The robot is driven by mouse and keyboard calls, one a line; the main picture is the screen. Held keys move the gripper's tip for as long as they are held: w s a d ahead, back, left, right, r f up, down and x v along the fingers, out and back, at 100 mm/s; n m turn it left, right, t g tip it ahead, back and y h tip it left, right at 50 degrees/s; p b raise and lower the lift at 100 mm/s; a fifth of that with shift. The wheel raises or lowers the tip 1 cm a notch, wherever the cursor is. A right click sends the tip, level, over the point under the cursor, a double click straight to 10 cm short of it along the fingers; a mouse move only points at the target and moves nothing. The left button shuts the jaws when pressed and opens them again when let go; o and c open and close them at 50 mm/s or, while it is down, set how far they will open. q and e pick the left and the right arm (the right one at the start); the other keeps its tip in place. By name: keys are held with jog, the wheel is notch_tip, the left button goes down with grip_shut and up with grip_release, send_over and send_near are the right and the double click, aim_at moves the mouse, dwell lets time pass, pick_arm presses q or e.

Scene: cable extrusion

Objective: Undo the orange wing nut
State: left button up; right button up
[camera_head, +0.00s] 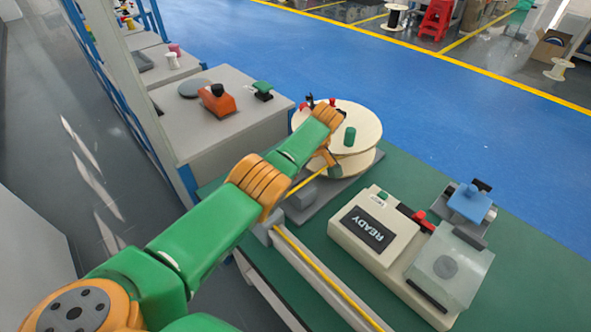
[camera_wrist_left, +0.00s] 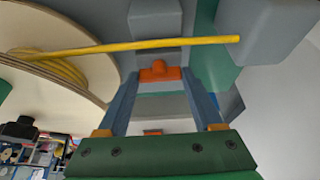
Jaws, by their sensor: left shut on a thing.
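The orange wing nut (camera_wrist_left: 160,72) shows in the left wrist view, in front of a grey block. My left gripper (camera_wrist_left: 161,80) has its two blue-grey fingers closing in on either side of it, and it is shut on the nut. In the head view my left arm reaches from the lower left to the wooden cable spool (camera_head: 360,130); the nut and fingertips cannot be made out there. A yellow cable (camera_wrist_left: 150,45) runs from the spool just beyond the nut. My right gripper is not in view.
On the green bench (camera_head: 415,170), a beige machine with a READY display (camera_head: 366,230) stands right of the spool, with a clear cover (camera_head: 452,262) and a blue-topped device (camera_head: 470,203) beside it. A grey cabinet (camera_head: 215,140) stands left of the spool.

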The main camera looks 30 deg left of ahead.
pick_arm(q)
jog(key=o, duration=1.4)
jog(key=shift+c, duration=0.2)
jog(key=shift+r, duration=0.25)
jog(key=p+v, duration=0.2)
jog(key=v, duration=0.1)
jog(key=shift+w+r, duration=0.1)
jog(key=shift+r, duration=0.05)
jog(key=v, duration=0.3)
jog(key=shift+d+r, duration=0.1)
jog(key=shift+d, duration=0.1)
